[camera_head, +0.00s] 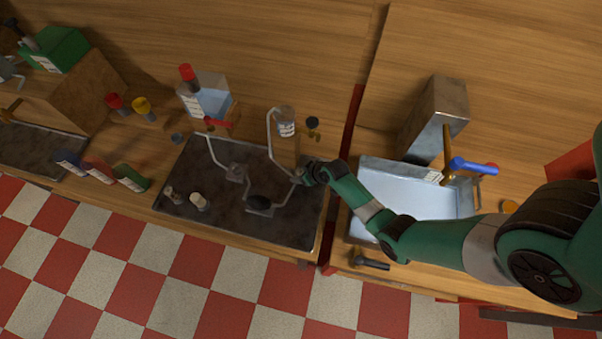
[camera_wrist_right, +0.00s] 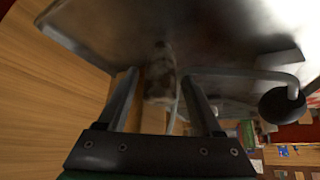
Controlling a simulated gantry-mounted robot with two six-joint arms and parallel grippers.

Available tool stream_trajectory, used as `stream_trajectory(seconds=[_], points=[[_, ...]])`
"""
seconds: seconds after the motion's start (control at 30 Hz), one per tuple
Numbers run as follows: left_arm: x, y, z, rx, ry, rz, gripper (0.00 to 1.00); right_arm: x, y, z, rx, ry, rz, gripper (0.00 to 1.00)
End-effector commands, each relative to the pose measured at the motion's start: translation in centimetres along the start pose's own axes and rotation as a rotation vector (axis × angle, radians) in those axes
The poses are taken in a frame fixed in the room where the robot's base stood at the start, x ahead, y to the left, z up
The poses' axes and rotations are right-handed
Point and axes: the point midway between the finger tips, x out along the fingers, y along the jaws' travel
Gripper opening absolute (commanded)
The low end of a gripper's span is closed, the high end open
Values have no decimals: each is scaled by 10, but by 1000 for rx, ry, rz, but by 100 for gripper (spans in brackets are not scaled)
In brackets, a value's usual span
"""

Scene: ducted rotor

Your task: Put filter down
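A grey cylinder with a pale label (camera_head: 286,122), which may be the filter, stands upright at the back right of the dark metal plate. A wooden-coloured piece (camera_head: 287,152) shows just below it. My right gripper (camera_head: 306,174) is close in front of these, over the plate's right part. In the right wrist view its two fingers (camera_wrist_right: 162,103) are spread apart. A mottled cylinder (camera_wrist_right: 160,72) and a wooden-coloured piece show between and beyond them. I cannot tell whether the fingers touch anything. My left gripper is not in view.
The dark plate (camera_head: 215,212) carries thin bent pipes and small fittings. The plate's front middle is mostly clear.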

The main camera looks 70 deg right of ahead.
Motion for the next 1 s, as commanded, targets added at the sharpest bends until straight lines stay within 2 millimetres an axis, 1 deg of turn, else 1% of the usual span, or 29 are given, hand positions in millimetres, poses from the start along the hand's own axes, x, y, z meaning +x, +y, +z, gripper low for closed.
stream_trajectory(seconds=[0.27,0.4,0.47,0.57,0.6,0.7,0.8,0.9,1.0], points=[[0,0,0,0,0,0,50,0,0,0,0,0,0,73],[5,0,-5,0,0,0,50,-9,0,-3,0,0,0,73],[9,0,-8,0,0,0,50,-18,0,-3,1,1,1,73],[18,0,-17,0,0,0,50,-41,0,-5,1,1,1,73],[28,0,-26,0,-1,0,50,-54,0,-7,1,-1,1,73],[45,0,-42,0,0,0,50,-79,0,-8,2,-1,0,73],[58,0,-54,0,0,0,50,-99,0,-7,2,-1,0,73],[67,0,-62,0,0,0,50,-114,0,-6,1,-1,0,73],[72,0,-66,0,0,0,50,-122,0,-4,1,0,0,73]])
